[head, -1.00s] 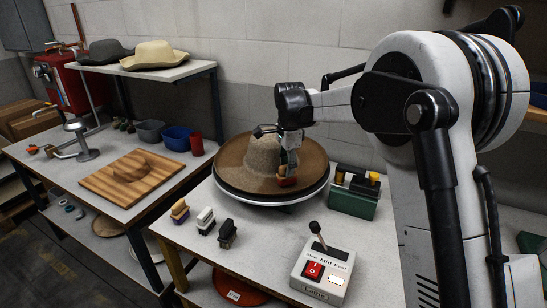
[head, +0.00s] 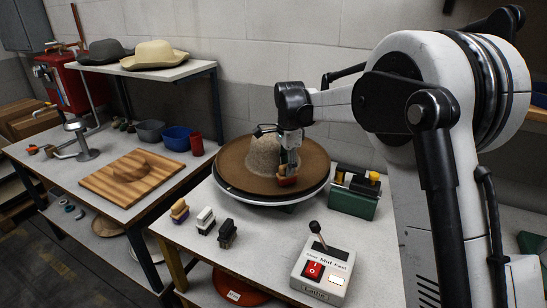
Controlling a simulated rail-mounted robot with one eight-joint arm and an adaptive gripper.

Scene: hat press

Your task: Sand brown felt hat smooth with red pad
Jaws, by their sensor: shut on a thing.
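The brown felt hat (head: 241,172) sits brim down on a round turntable (head: 256,201) on the near table. Its crown (head: 262,154) looks lighter and rougher than the brim. My gripper (head: 289,160) points down at the right front side of the crown and is shut on a block with a red pad (head: 288,181). The pad is low, by the foot of the crown over the brim. I cannot tell whether it touches the felt. The fingers are small and partly hidden.
Three brushes, the middle one white (head: 205,221), stand at the table's left front. A control box (head: 323,272) with a lever and red switch is at the front. A green box (head: 354,192) stands close right of the turntable. A wooden board (head: 131,181) lies on the left table.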

